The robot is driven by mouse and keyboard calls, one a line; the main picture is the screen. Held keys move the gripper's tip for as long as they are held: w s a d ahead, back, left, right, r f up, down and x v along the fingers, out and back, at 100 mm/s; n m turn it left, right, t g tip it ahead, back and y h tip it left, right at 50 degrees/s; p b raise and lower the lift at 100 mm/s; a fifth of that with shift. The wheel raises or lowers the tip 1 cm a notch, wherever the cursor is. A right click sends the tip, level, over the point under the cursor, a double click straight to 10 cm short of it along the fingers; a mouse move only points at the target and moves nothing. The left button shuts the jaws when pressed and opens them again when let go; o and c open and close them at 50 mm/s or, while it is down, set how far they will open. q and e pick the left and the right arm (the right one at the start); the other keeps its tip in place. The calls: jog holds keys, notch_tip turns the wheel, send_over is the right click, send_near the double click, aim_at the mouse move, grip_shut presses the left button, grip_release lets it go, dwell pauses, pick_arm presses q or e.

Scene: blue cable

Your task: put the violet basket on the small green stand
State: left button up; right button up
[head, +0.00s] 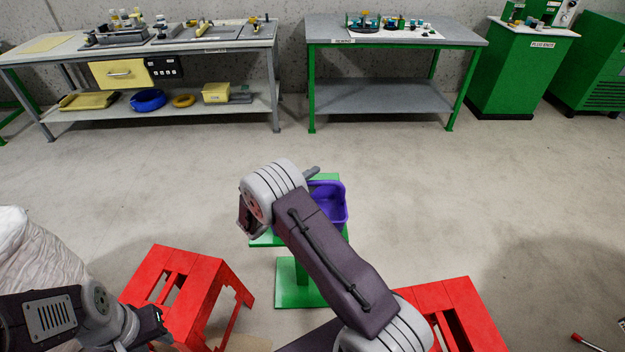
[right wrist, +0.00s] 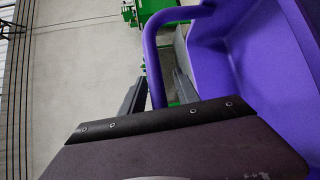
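The violet basket (head: 334,205) is partly hidden behind my right arm in the head view. It appears upright over the top of the small green stand (head: 262,241), whose base (head: 292,290) shows below. Its underside is hidden, so contact is hard to judge. In the right wrist view, the basket (right wrist: 265,65) fills the right side. Its handle (right wrist: 152,55) passes between the fingers of my right gripper (right wrist: 160,92). The fingers stand apart, with a gap visible beside the handle. My left gripper (head: 160,328) is low at the left, away from the basket; its finger opening is unclear.
Red stools stand at the left (head: 185,285) and right (head: 465,310) of the green stand. A pale draped bulk (head: 35,255) is at far left. Workbenches (head: 395,30) line the back wall. The floor between is clear.

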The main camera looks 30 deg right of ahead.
jog(key=v, duration=1.2)
jog(key=s+d+f+m+g+y, duration=0.1)
jog(key=s+d+g+y, duration=0.1)
jog(key=s+g, duration=0.3)
jog(key=s+d+f+m+g+y, duration=0.1)
jog(key=s+d+g+y, duration=0.15)
jog(key=s, duration=0.45)
jog(key=s+a+m+t+y, duration=0.2)
jog(key=s+a+m+y, duration=0.2)
jog(key=s+a+y, duration=0.4)
jog(key=shift+s+r+y+p, duration=0.15)
jog(key=shift+s+y+p, duration=0.2)
jog(key=shift+y, duration=0.9)
jog(key=shift+w, duration=0.1)
